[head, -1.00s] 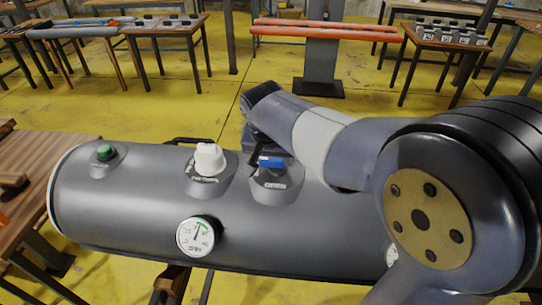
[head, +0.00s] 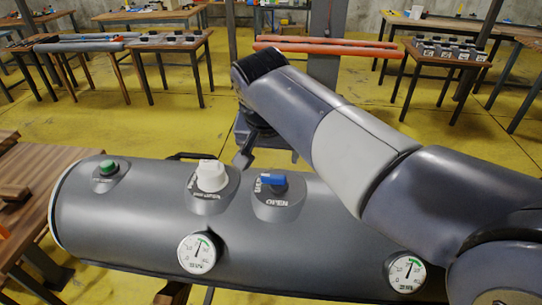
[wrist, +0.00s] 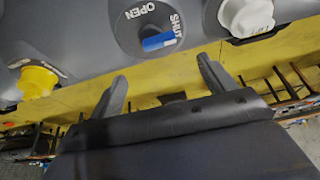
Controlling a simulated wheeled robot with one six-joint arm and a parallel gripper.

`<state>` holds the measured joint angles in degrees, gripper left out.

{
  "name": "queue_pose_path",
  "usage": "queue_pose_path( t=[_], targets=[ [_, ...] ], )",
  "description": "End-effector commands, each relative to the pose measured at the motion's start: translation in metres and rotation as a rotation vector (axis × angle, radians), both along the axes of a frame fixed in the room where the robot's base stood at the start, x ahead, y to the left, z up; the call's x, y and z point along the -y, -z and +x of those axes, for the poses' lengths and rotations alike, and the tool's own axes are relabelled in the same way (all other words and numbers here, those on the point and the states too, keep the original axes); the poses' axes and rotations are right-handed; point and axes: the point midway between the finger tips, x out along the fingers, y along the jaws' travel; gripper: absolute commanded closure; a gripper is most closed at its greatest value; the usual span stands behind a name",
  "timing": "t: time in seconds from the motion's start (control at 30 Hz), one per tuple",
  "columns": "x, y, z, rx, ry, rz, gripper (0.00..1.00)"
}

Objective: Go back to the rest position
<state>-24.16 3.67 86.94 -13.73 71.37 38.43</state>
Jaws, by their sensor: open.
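My gripper (wrist: 163,82) is open in the wrist view, with its two fingers apart and nothing between them. In the head view my gripper (head: 242,160) is partly visible, just beyond the far upper edge of a grey cylinder (head: 130,215). It looks apart from the blue-handled valve (head: 272,180) on that cylinder. In the wrist view the blue handle (wrist: 158,41) sits above the fingers, on a round base marked OPEN and SHUT.
The cylinder also carries a white knob (head: 211,176), a green button (head: 108,167) and two gauges, one at left (head: 197,252). A wooden table (head: 70,160) stands at left. Tables with grey and orange tubes (head: 325,46) stand behind. Yellow floor lies between.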

Motion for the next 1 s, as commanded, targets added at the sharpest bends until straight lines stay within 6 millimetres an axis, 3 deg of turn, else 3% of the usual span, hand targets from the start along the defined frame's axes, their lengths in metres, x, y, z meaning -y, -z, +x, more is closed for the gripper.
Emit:
queue_pose_path(
  t=[0.37, 1.0],
  targets=[
    [0.001, 0.006, 0.002, -0.002, 0.001, -0.001, 0.22],
    [0.009, 0.099, 0.040, -0.002, 0.000, -0.002, 0.22]
  ],
)
